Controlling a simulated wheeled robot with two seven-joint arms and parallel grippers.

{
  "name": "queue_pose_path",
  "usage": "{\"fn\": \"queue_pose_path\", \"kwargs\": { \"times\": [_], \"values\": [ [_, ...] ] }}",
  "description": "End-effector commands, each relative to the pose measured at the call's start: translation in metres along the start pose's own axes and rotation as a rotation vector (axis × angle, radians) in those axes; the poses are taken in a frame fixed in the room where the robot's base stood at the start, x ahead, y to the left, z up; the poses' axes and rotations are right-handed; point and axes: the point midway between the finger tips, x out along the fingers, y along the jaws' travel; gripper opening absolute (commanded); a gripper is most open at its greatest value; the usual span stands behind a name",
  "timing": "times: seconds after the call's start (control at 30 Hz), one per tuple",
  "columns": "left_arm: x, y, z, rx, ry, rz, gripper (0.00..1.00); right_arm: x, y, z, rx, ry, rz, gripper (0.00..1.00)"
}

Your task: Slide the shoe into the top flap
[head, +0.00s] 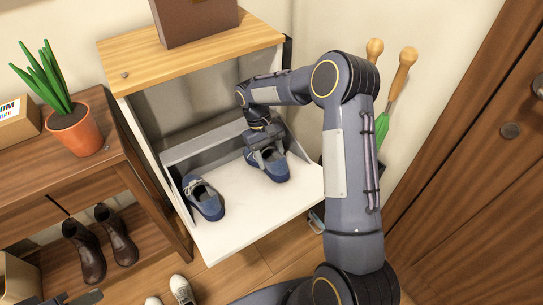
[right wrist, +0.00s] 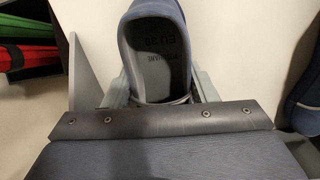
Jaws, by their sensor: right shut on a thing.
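The cabinet's top flap (head: 235,215) is tilted open, its white inner face showing. A blue shoe (head: 270,167) is at the right part of the flap, under my right gripper (head: 262,143). The gripper is shut on this shoe; the right wrist view shows the shoe's opening and insole (right wrist: 155,55) between the grey fingers (right wrist: 165,90). A second blue shoe (head: 203,198) rests at the flap's left side, and its edge shows in the right wrist view (right wrist: 306,90). A dark part at the bottom left may be my left gripper (head: 72,299); its fingers are unclear.
A brown box (head: 195,20) stands on the cabinet top. A potted plant (head: 75,130) is on the left bench, with brown boots (head: 90,250) below. Wooden-handled umbrellas (head: 390,95) stand to the right. White shoes (head: 180,290) are on the floor.

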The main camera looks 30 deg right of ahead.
Motion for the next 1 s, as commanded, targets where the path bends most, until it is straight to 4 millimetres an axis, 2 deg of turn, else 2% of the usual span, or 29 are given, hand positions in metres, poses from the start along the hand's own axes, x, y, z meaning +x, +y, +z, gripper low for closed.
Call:
{"fn": "queue_pose_path", "kwargs": {
  "times": [0.17,0.2,0.37,0.67,0.77,1.0],
  "values": [
    [0.000,0.000,0.000,0.000,0.000,0.000,0.36,0.000,0.000,0.000,0.000,0.000,0.000,0.24],
    [0.000,0.000,0.000,0.000,0.000,0.000,0.36,0.000,0.000,0.000,0.000,0.000,0.000,0.57],
    [0.000,0.000,0.000,0.000,0.000,0.000,0.36,0.000,0.000,0.000,0.000,0.000,0.000,0.78],
    [-0.001,0.000,0.000,0.000,0.000,0.000,0.36,-0.002,0.000,0.000,0.000,0.000,0.000,0.78],
    [-0.003,0.001,-0.001,0.000,0.000,0.000,0.36,-0.013,0.000,0.000,0.000,0.001,0.000,0.78],
    [-0.010,0.004,-0.005,0.000,0.000,0.000,0.36,-0.055,-0.001,0.000,0.000,0.002,0.001,0.78]
  ]
}}
